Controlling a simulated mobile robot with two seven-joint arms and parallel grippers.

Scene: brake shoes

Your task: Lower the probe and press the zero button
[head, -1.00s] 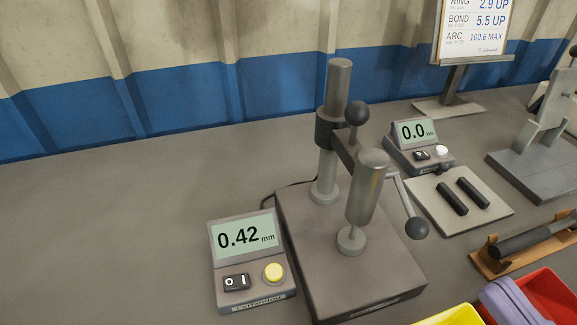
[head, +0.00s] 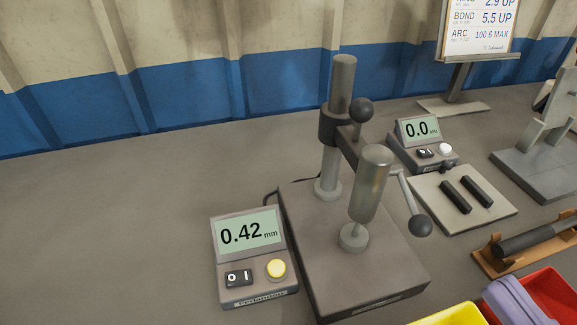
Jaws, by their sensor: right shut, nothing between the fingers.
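The gauge stand has a grey base (head: 310,262), an upright column (head: 341,85) and an arm carrying a metal probe cylinder (head: 370,185). A thin stem runs down from the cylinder to a round disc (head: 353,237) at the base; I cannot tell whether the tip touches the disc. A lever with a dark ball (head: 421,226) hangs down on the right of the cylinder. Left of the base is a readout box (head: 248,232) showing 0.42 mm. Neither gripper is in view.
A second readout (head: 419,130) showing 0.0, with a white button, stands behind a pale plate (head: 435,200) with two black bars. A brown holder (head: 500,265), a red bin (head: 555,290) and a yellow bin (head: 450,318) are at right. The bench left is clear.

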